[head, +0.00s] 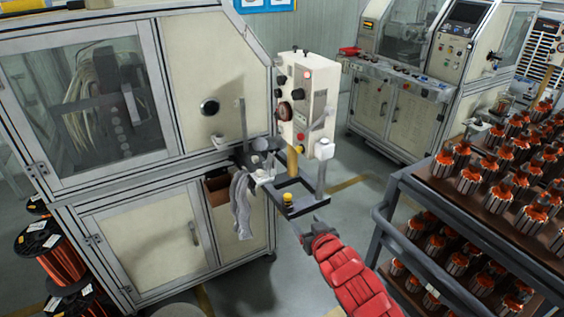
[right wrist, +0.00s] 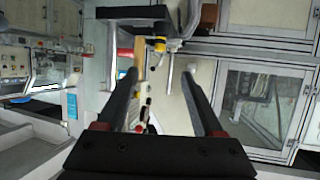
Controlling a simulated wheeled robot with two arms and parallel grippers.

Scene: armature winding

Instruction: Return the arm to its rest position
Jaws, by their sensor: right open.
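My right arm is red and comes in from the lower right of the head view. Its dark gripper (head: 310,229) is in front of the small bracket table of the winding machine (head: 225,75). In the right wrist view the two dark fingers of my right gripper (right wrist: 161,75) stand well apart, with nothing between their tips. The white control box (head: 306,100) with knobs and a red button stands beyond the gripper in the head view. My left gripper is not in view.
A dark rack (head: 398,226) with several copper-wound armatures (head: 470,178) stands at the right, near my right arm. Copper wire spools (head: 52,250) stand at the lower left. A grey cloth (head: 242,203) hangs from the machine. Floor is free between machine and rack.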

